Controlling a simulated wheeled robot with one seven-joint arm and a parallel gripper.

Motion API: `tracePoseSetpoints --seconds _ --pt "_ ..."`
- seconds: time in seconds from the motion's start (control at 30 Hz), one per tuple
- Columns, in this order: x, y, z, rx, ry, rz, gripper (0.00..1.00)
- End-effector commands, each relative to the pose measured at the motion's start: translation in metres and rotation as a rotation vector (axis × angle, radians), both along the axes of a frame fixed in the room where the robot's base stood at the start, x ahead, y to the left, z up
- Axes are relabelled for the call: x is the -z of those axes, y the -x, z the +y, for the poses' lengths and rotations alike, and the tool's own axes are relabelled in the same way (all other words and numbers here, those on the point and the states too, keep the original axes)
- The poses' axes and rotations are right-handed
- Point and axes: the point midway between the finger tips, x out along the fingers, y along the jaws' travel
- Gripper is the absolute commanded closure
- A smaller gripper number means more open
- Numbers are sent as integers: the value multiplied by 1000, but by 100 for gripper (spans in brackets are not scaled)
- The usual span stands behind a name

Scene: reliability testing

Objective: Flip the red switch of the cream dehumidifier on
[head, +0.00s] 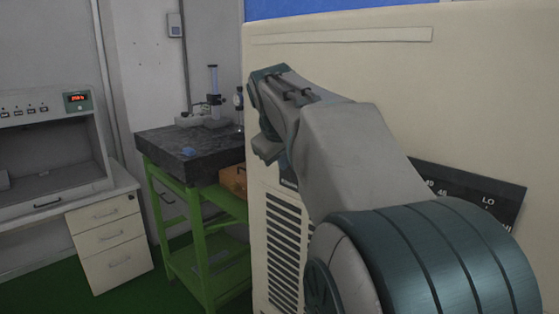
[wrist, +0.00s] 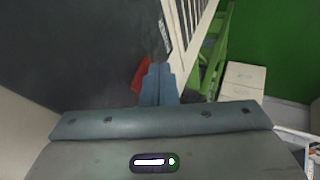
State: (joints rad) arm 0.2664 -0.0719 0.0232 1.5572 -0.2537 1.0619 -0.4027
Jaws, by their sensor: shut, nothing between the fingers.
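The cream dehumidifier (head: 470,100) fills the right of the head view, with my arm across its front. In the wrist view its dark panel (wrist: 75,50) lies ahead of my gripper (wrist: 159,68). The red switch (wrist: 140,74) shows on this panel, just left of my fingertips and partly covered by them. My blue fingers are shut together with nothing between them. I cannot tell whether they touch the switch or which way it is set. In the head view the arm hides the switch.
A louvred vent (head: 283,250) is low on the dehumidifier. A green-framed bench with a dark top (head: 200,150) stands left of it, holding small instruments. A white drawer cabinet (head: 110,240) is farther left. Green floor shows between them.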

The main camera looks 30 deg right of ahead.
Motion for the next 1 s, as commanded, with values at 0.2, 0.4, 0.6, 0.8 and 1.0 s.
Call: tracePoseSetpoints --seconds 0.2,0.4,0.6,0.8,1.0 --pt "-9 0 1 -2 0 0 100" --pt "-17 0 2 -2 0 0 100" --pt "-16 -1 2 -2 0 0 100" --pt "-15 0 5 -4 0 0 100" --pt "-11 6 32 -7 0 -1 100"
